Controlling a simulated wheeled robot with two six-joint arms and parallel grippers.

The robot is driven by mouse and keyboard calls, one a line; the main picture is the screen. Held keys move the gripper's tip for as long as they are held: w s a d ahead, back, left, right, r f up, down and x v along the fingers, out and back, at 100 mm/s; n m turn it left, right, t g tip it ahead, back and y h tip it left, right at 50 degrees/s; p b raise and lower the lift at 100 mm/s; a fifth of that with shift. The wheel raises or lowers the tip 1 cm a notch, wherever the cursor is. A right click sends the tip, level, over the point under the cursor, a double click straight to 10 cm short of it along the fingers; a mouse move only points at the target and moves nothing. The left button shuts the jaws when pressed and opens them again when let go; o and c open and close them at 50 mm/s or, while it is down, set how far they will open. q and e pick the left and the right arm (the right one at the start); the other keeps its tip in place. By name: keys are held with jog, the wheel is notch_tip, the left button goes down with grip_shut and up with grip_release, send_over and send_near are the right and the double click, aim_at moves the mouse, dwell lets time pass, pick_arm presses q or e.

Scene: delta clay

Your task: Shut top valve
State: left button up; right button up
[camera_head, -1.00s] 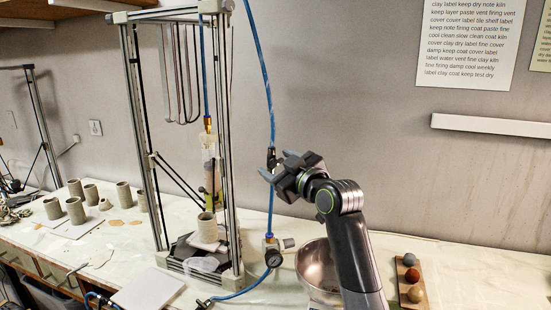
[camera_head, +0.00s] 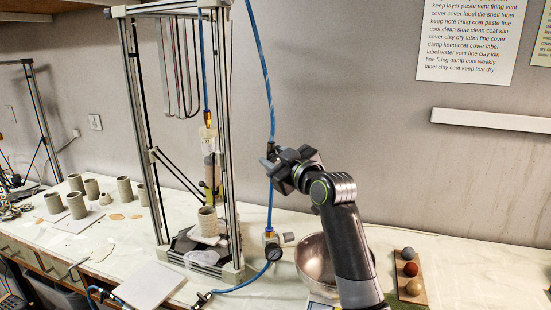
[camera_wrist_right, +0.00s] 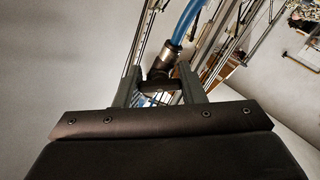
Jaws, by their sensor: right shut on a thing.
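The top valve (camera_head: 271,151) is a small black fitting on the blue hose in front of the wall, to the right of the metal frame. In the right wrist view the valve (camera_wrist_right: 162,68) sits at the end of the blue hose, with a dark short piece between the fingertips. My right gripper (camera_head: 272,166) reaches it from the right and below. In the wrist view its two grey fingers (camera_wrist_right: 159,87) stand on either side of that piece, shut on it. The handle's exact angle is hard to tell. My left gripper is not in view.
The printer frame (camera_head: 232,150) stands close left of my right gripper. Below are a lower valve with a gauge (camera_head: 272,250), a metal bowl (camera_head: 312,262) and a wooden board with balls (camera_head: 411,290). Several clay cups (camera_head: 76,205) stand at the left. The wall is close behind.

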jog(key=m+p, duration=0.2)
jog(key=m, duration=0.1)
jog(key=shift+m, duration=0.4)
jog(key=shift+m+h+p, duration=0.3)
jog(key=shift+m+p, duration=0.6)
jog(key=shift+m, duration=0.3)
jog(key=shift+f, duration=0.1)
jog(key=o, duration=1)
jog(key=shift+s, duration=0.15)
